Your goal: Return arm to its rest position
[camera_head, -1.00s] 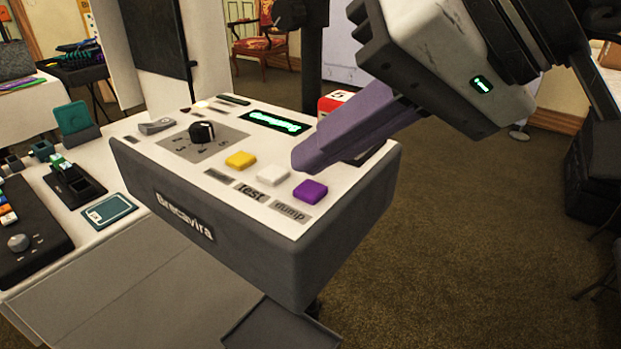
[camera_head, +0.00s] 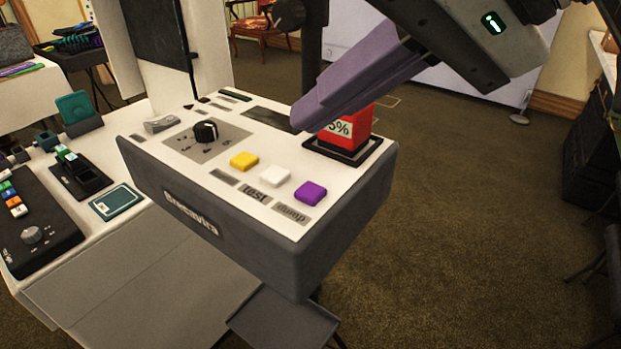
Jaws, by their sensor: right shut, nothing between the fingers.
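My right gripper (camera_head: 306,118) comes in from the top right, its purple fingers shut and empty. In the picture it overlaps the back part of the console (camera_head: 255,255), in front of the dark display panel and beside the red block. The console is grey with a white top. On it are a yellow button (camera_head: 244,161), a white button (camera_head: 274,176), a purple button (camera_head: 310,193) and a black knob (camera_head: 205,132). The fingers are apart from the buttons. My left gripper is not in view.
A red block marked "5%" (camera_head: 345,132) sits in a black tray on the console's right end. A dark control panel (camera_head: 40,235), a teal card (camera_head: 116,201) and a teal holder (camera_head: 76,108) are on the left. The carpet (camera_head: 470,220) at right is open.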

